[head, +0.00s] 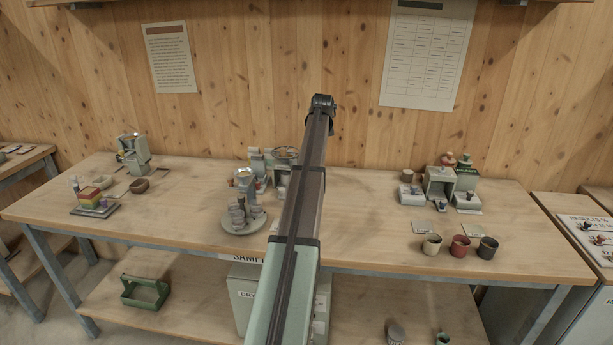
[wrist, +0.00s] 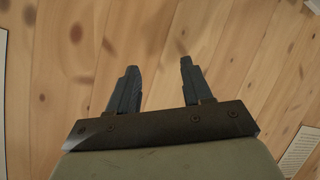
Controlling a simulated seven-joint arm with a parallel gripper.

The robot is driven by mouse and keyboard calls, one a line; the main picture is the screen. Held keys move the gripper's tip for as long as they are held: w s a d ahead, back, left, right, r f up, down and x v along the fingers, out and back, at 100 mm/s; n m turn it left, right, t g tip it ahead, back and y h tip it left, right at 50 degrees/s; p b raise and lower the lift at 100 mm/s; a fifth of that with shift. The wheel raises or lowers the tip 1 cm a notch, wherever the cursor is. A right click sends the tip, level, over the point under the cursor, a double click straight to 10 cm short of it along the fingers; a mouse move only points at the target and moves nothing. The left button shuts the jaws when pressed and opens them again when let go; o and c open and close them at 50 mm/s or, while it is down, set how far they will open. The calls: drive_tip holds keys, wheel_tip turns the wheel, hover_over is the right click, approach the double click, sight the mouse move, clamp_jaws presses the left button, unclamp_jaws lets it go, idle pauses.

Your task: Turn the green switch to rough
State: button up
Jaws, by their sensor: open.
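My gripper (wrist: 159,66) is open and empty in the wrist view, its two dark fingers apart in front of the plank wall. In the head view my arm stretches up over the bench, and its dark end shows against the wall, well above the tabletop things. I cannot make out a green switch for certain. A small grey-green machine (head: 440,178) with a dark green box (head: 466,178) beside it stands at the right of the bench. Small units with blue knobs (head: 415,190) sit in front. The wrist view shows no switch, and lettering is too small to read.
The wooden bench (head: 350,240) has bare room right of my arm. Grey scales (head: 243,210) stand left of it. Several cups (head: 460,246) line the front right. A side table (head: 575,225) at the far right carries small knobs. A green tray (head: 146,292) is on the lower shelf.

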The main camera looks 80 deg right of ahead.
drive_tip(key=a+f+n+t+y, duration=0.1)
drive_tip(key=a+f+n+y, duration=0.1)
drive_tip(key=a+f+y, duration=0.45)
drive_tip(key=a+f+n+t+y, duration=0.15)
drive_tip(key=a+y, duration=0.25)
drive_tip(key=a, duration=0.5)
drive_tip(key=x, duration=1.4)
drive_tip(key=shift+a+f, duration=0.1)
drive_tip(key=shift+a, duration=0.05)
drive_tip(key=shift+c, duration=0.3)
clamp_jaws()
